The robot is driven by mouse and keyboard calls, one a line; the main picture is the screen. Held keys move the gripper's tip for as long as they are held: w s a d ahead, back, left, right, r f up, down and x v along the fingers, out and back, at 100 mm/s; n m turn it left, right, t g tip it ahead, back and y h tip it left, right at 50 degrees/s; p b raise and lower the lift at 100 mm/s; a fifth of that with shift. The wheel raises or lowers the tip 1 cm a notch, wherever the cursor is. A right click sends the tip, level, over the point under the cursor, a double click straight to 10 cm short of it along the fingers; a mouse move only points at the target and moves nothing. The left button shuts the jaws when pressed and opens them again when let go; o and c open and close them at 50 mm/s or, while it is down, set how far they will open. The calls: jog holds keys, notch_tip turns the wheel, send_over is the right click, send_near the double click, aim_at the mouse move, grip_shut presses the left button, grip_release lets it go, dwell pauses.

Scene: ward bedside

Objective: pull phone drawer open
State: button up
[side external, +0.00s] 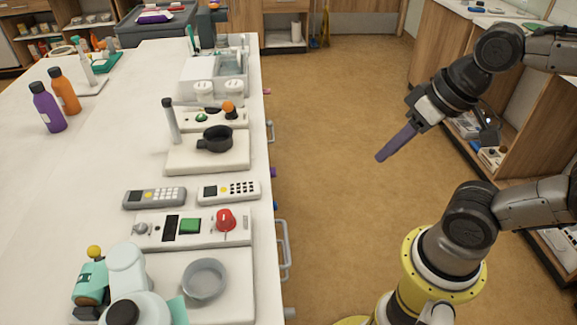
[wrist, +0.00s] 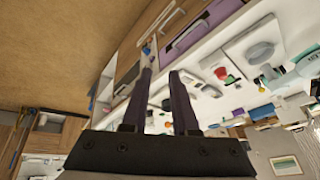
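My gripper (side external: 381,157), with dark purple fingers, hangs in the air over the floor, right of the counter and well apart from it. In the wrist view my gripper (wrist: 161,71) has its fingers apart with nothing held between them. A pale bar handle (side external: 284,250) sticks out from the counter's right side, and another handle (side external: 271,131) sits farther back. The wrist view shows a purple drawer front (wrist: 190,38). I cannot tell which drawer is the phone drawer.
The white counter (side external: 120,130) carries a panel with a red knob (side external: 226,219), a grey bowl (side external: 205,279), a black pan (side external: 216,138) and purple and orange bottles. The brown floor (side external: 340,110) between counter and arm is clear. Wooden cabinets (side external: 520,130) stand at the right.

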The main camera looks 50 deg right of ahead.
jog(key=w+a+f+m+g+y, duration=0.25)
jog(key=f+m+y, duration=0.25)
jog(key=m, duration=0.4)
jog(key=w+a+f+m+g+y, duration=0.25)
jog(key=a+f+m+y, duration=0.2)
jog(key=m, duration=0.45)
jog(key=m+t+y, duration=0.3)
jog(key=m+t, duration=0.3)
jog(key=m, duration=0.9)
send_near(286, 240)
notch_tip(286, 240, up, 6)
jog(key=s, duration=0.2)
jog(key=s+f+m+t+h, duration=0.25)
jog(key=f+m+t, duration=0.35)
jog(key=m, duration=0.4)
jog(key=shift+g, duration=0.6)
jog(key=shift+f+x, duration=0.15)
jog(key=shift+x, duration=3.05)
jog(key=shift+f+x, duration=0.15)
jog(key=shift+x, duration=3)
